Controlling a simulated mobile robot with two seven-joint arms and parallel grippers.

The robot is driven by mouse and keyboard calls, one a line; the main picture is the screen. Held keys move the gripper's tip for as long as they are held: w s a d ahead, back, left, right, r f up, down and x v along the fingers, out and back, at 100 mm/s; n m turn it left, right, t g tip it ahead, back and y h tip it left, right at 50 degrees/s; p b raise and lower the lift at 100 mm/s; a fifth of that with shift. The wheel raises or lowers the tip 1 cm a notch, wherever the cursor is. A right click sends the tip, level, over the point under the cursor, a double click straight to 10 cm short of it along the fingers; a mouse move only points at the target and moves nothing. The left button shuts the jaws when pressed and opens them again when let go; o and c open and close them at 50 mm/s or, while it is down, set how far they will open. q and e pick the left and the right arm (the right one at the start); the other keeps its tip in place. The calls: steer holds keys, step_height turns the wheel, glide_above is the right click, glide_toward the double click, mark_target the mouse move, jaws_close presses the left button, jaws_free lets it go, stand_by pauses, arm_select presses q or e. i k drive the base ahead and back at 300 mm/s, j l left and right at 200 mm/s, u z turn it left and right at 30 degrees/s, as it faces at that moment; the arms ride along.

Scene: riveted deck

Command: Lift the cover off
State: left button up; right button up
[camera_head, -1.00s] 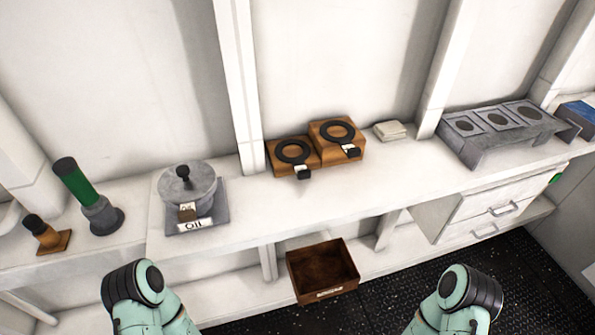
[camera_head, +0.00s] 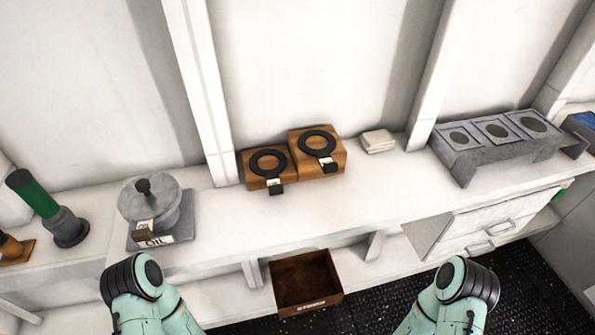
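A grey round pot with a flat cover (camera_head: 151,194) and a dark knob (camera_head: 143,187) stands on a grey base labelled OIL (camera_head: 158,241), at the left of the white counter. The cover sits on the pot. A small brown block with a tag is at the pot's front. My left arm comes in at the lower left and my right arm at the lower right, both below the counter's front edge. Neither gripper's fingers show in the view.
Two wooden boxes with black rings (camera_head: 317,144) stand mid-counter, beside a folded cloth (camera_head: 378,141). A green-and-grey cylinder (camera_head: 47,208) stands left of the pot. A grey rack with round holes (camera_head: 497,141) is at right. A brown open bin (camera_head: 304,284) sits below. Counter between pot and boxes is clear.

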mark_target(149, 195)
steer(key=j+u, duration=0.15)
steer(key=u, duration=0.2)
steer(key=j+u, duration=0.15)
steer(key=u, duration=0.15)
steer(key=j+u, duration=0.15)
steer(key=u, duration=0.2)
